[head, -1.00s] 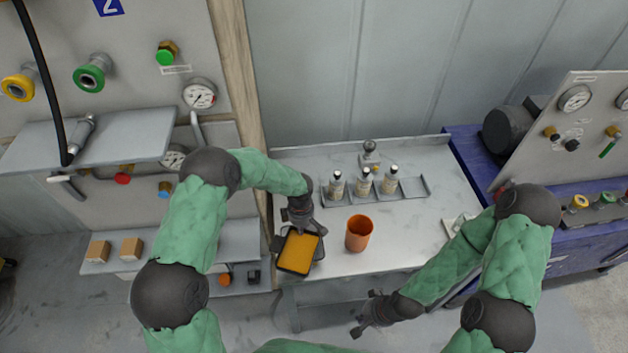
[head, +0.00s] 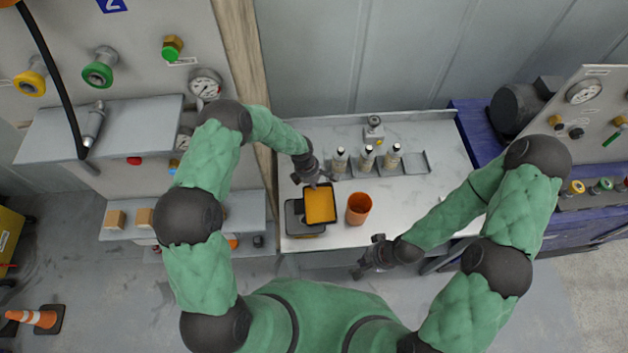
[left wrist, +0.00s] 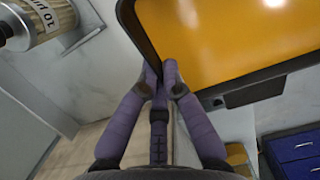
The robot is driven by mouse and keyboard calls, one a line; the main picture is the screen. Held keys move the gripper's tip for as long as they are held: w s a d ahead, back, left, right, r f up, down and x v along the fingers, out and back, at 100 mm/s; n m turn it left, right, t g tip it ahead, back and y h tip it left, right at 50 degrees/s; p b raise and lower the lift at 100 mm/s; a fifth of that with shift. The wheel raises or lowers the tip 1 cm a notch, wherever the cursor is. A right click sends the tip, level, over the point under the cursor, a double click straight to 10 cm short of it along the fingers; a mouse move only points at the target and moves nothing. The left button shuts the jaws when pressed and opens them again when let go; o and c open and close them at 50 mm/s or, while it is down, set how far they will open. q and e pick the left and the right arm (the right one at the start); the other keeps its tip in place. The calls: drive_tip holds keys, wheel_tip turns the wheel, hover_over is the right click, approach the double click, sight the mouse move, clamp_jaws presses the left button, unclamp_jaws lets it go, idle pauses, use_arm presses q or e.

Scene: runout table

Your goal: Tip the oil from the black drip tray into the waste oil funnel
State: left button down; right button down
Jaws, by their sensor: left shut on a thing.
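The black drip tray (head: 335,207) holds amber oil and looks close to level. My left gripper (head: 316,183) is shut on the tray's far rim, and the left wrist view shows both fingers (left wrist: 160,78) pinching the tray wall (left wrist: 255,92). The orange waste oil funnel (head: 359,208) stands upright on the table just right of the tray, apart from it by a small gap. My right gripper (head: 362,270) is in front of the table's front edge, away from the tray and funnel; its fingers are too small to read.
A dark grey stand or tray (head: 303,222) lies on the table below and left of the drip tray. Several bottles (head: 367,158) stand in a grey rack (head: 417,163) behind the funnel. The table (head: 410,198) is clear right of the funnel.

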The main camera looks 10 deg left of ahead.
use_arm(q)
drive_tip(key=shift+s+a+f+t+h+b, duration=0.15)
drive_tip(key=shift+a+t+h+b, duration=0.35)
drive_tip(key=shift+h+b, duration=3.25)
drive_tip(key=shift+s+a+f+t+h+b, duration=0.1)
drive_tip(key=shift+a+t+b, duration=0.4)
drive_tip(key=shift+b, duration=6.75)
drive_tip(key=shift+s+a+f+t+h+b, duration=0.15)
drive_tip(key=shift+t+h+b, duration=1.25)
drive_tip(key=shift+b, duration=4.1)
drive_tip(key=shift+a+g+h, duration=0.15)
drive_tip(key=shift+g+h, duration=0.4)
drive_tip(key=shift+g, duration=0.05)
